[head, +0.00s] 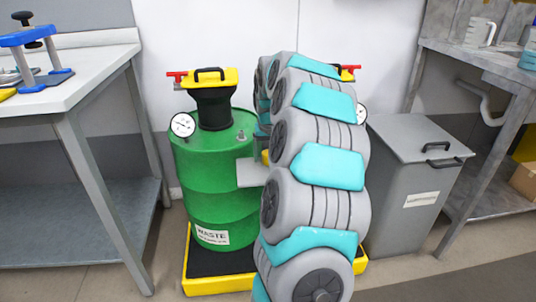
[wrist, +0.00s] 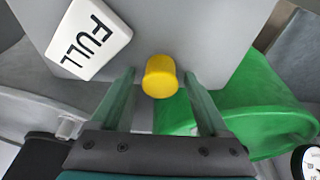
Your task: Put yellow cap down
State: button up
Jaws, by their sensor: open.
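The yellow cap (wrist: 160,77) shows in the wrist view at the near edge of a grey plate (wrist: 200,30), between my two fingers. My gripper (wrist: 158,72) is open, with a gap visible on each side of the cap. The cap looks upright, but its underside is hidden, so I cannot tell how it rests. In the head view, a small yellow patch (head: 265,157) shows beside my arm at the right end of the grey plate (head: 250,173). My arm hides most of that area.
A green waste drum (head: 210,185) with a black funnel (head: 213,108) and gauge (head: 183,125) stands left of my arm on a yellow-edged tray (head: 217,284). A white FULL tag (wrist: 88,40) lies on the plate. A grey bin (head: 405,190) stands right; a workbench (head: 75,75) is left.

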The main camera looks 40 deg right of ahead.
jog(key=b+v, duration=0.1)
jog(key=v, duration=1.1)
jog(key=s+a+f+n, duration=0.1)
jog(key=s+a, duration=0.2)
jog(key=a, duration=0.4)
jog(key=s+a+f+n+g+y, duration=0.1)
jog(key=s+a+n, duration=0.15)
jog(key=a, duration=0.45)
jog(key=s+a+f+n, duration=0.1)
jog(key=s+a, duration=0.3)
jog(key=a, duration=0.4)
jog(key=s+a+f+g, duration=0.1)
jog(key=s+a+f, duration=0.2)
jog(key=s, duration=0.5)
jog(key=s+a+f+n+g, duration=0.1)
jog(key=s+a+f, duration=0.3)
jog(key=s, duration=0.4)
jog(key=s+a+f+n+g, duration=0.1)
jog(key=s+a+f, duration=0.2)
jog(key=s, duration=0.5)
jog(key=shift+a+f+y, duration=0.25)
jog(key=shift+a+y, duration=0.05)
jog(key=shift+a, duration=0.25)
jog(key=shift+c, duration=0.3)
